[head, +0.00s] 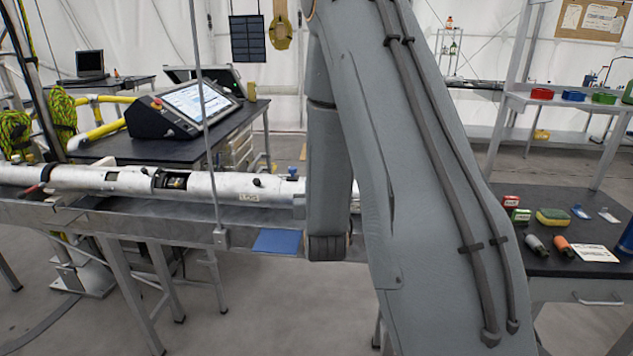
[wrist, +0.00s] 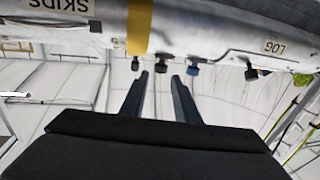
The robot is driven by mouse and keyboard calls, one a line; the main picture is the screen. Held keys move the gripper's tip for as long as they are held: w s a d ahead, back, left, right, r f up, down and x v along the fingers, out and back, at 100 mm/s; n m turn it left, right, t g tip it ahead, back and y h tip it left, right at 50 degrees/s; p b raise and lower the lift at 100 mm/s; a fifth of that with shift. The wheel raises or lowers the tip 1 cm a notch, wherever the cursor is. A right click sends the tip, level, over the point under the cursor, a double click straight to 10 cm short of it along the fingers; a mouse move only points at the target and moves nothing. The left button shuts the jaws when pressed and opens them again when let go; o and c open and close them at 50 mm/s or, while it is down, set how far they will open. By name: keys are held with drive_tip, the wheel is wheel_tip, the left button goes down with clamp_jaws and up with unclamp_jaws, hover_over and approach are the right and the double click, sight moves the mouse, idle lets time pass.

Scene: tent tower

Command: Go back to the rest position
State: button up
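My gripper (wrist: 160,76) shows in the wrist view with its two dark fingers apart and nothing between them. A white tube (wrist: 205,20) runs across the top of that view, beyond the fingertips. The tube has a yellow band (wrist: 139,25), dark knobs and labels that appear upside down. The fingertips look close to the knobs, but I see no clear contact. In the head view the long white tube (head: 225,187) lies along a grey rail bench, and my large grey arm hides its right part. My gripper cannot be seen in the head view.
A dark side table with a console (head: 182,108) stands behind the tube. At right a black table holds small boxes, a yellow sponge (head: 553,217) and cylinders. A shelf (head: 570,103) with coloured bins stands behind it. A thin upright pole (head: 205,110) is left of my arm.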

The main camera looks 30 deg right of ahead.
idle(0.5)
drive_tip(key=s+a+f+n+g+y, duration=0.1)
drive_tip(key=s+a+f+g+y, duration=0.1)
drive_tip(key=a, duration=0.1)
drive_tip(key=s+a+f+g+y, duration=0.2)
drive_tip(key=a, duration=0.2)
drive_tip(key=s+a+f+n+g+y, duration=0.1)
drive_tip(key=a+f+g, duration=0.1)
drive_tip(key=a+g, duration=0.1)
drive_tip(key=shift+s+a+f+n+y, duration=0.2)
drive_tip(key=shift+s+a+n+y, duration=0.1)
drive_tip(key=shift+s+a+y, duration=0.1)
drive_tip(key=s+a+n+g, duration=0.1)
drive_tip(key=s+a+g, duration=0.2)
drive_tip(key=s, duration=0.7)
drive_tip(key=s+a+n+g+y, duration=0.1)
drive_tip(key=s+a+g, duration=0.2)
drive_tip(key=s, duration=0.7)
drive_tip(key=shift+g+y, duration=0.3)
drive_tip(key=shift+g, duration=0.9)
